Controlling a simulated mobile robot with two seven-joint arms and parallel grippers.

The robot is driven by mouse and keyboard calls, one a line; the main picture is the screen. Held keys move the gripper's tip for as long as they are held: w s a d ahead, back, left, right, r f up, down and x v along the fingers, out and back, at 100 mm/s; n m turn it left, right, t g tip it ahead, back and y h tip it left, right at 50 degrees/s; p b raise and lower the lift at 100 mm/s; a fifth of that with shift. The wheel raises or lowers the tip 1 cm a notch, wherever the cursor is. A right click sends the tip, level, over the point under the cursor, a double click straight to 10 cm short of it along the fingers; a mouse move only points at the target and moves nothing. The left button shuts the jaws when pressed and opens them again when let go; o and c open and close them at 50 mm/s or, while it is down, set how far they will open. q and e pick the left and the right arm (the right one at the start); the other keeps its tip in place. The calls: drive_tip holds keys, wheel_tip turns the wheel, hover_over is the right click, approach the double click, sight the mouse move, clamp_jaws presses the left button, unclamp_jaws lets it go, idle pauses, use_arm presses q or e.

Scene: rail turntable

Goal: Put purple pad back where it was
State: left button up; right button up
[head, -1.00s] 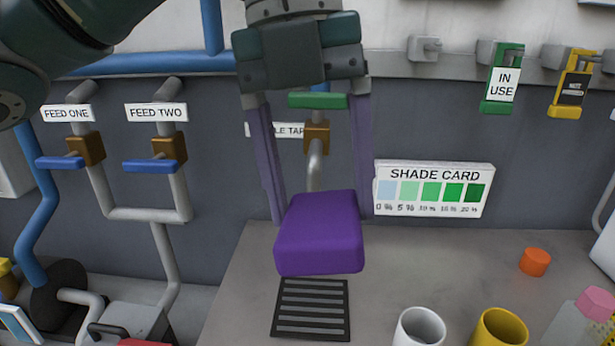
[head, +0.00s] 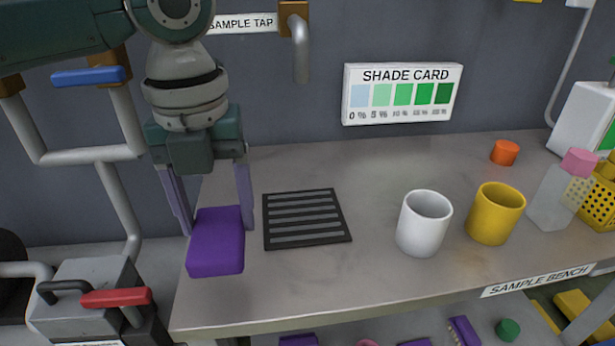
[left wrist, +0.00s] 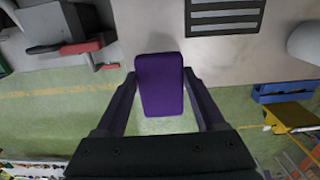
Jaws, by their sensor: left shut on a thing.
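The purple pad (head: 216,242) is a soft-edged block held between the two fingers of my left gripper (head: 214,212), which is shut on it. In the head view the pad shows at the left end of the bench, left of the black slotted grate. In the left wrist view the pad (left wrist: 160,84) sits between the fingers, with green floor behind much of it and the bench edge near its far end. How high it is above the bench is hard to tell. My right gripper is not in view.
The sample bench (head: 330,285) carries a black grate (head: 306,218), a white mug (head: 424,224), a yellow mug (head: 496,213), an orange cap (head: 505,152) and a clear bottle with a pink top (head: 556,197). A red-handled valve (head: 115,298) stands left of the bench. Purple things lie below it.

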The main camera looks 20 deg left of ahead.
sight(221, 223)
use_arm(q)
wheel_tip(221, 223, down, 7)
drive_tip(key=shift+r+b, duration=0.1)
drive_tip(key=shift+b, duration=0.4)
drive_tip(key=o, duration=1.3)
wheel_tip(221, 223, up, 12)
drive_tip(key=shift+s+d+f+p, duration=0.1)
drive_tip(key=shift+f+p, duration=0.15)
drive_tip(key=shift+p, duration=0.7)
drive_tip(key=shift+s+d, duration=0.15)
drive_tip(key=shift+d, duration=0.1)
drive_tip(key=s+d+f+n+t+h, duration=0.25)
drive_tip(key=s+d+f+n, duration=0.45)
drive_tip(key=s+d+n, duration=0.35)
drive_tip(key=s+a+n+y, duration=0.2)
drive_tip(key=s+a+n, duration=0.4)
drive_tip(key=n, duration=1.1)
drive_tip(key=shift+s+a+f+t, duration=0.2)
drive_tip(key=shift+a+t, duration=0.15)
drive_tip(key=shift+a, duration=0.25)
